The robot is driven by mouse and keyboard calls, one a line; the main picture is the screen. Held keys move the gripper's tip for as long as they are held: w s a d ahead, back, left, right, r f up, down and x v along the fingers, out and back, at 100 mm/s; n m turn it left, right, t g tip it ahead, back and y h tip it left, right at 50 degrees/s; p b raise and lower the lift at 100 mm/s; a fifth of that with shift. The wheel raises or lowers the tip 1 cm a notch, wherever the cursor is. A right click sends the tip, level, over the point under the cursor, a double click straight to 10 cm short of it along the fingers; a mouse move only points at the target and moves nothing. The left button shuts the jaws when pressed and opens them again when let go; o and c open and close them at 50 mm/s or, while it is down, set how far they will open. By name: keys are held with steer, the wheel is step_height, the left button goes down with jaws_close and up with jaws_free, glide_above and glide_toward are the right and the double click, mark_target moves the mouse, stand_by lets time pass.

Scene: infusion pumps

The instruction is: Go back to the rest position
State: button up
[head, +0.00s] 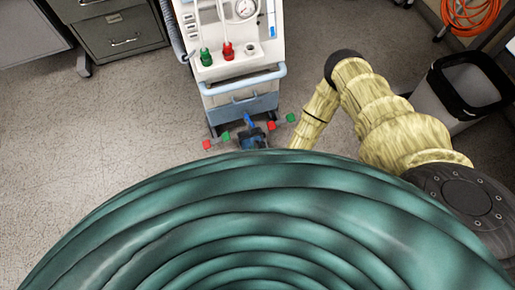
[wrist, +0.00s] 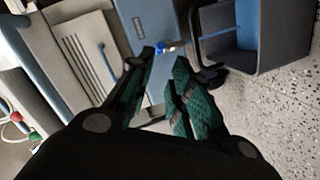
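My gripper (wrist: 165,58) is in the lower middle of the wrist view. Its two green-padded fingers stand apart with a gap between the tips, and I see nothing held. A small blue and white part (wrist: 166,47) shows just beyond the gap; I cannot tell how far away it is. In the head view my pale yellow arm comes in from the right, bends at a dark elbow and goes down behind my green ribbed body. The gripper itself is hidden there.
A medical pump cart (head: 240,85) stands ahead, with red and green parts near its foot. A grey bin (head: 450,100) with a black rim is at the right. Dark drawers (head: 122,38) are at the upper left. The speckled floor (head: 120,120) at left is clear.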

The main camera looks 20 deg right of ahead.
stand_by(0.6)
steer(key=s+a+m+g+y, duration=0.3)
steer(key=s+g+y, duration=0.1)
steer(key=s+g, duration=0.35)
steer(key=s+d+r+m+g+h, duration=0.3)
steer(key=s+d+r+m+g, duration=0.55)
steer(key=s+d, duration=0.4)
step_height(320, 180, up, 25)
steer(key=p, duration=2.5)
steer(key=shift+w, duration=0.45)
steer(key=shift+n, duration=0.25)
